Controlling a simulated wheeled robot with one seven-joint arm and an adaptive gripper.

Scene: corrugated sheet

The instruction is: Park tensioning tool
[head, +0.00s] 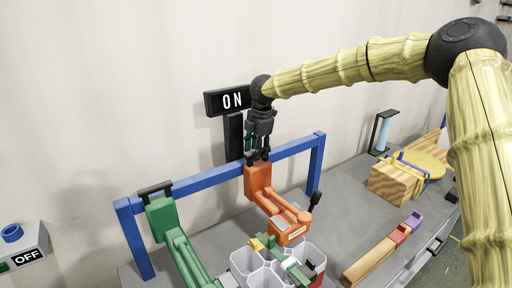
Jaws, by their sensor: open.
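An orange tool (263,186) with a black lever slants down from the blue rail frame (214,176) toward the bench front. A similar green tool (172,235) with a black bar at its top sits at the frame's left side. Which one is the tensioning tool cannot be told by label. My gripper (257,156) points down at the orange tool's upper end, by the rail, with its fingers open. The fingertips are at or very close to the tool's top; whether they touch it is unclear. The gripper hides part of that top end.
A black ON sign (233,99) stands behind the rail, and an OFF sign (25,259) is at far left. White hexagonal cups (246,262) stand at the front. A wooden bar (369,262) with coloured blocks and a strapped wooden box (395,183) are at right.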

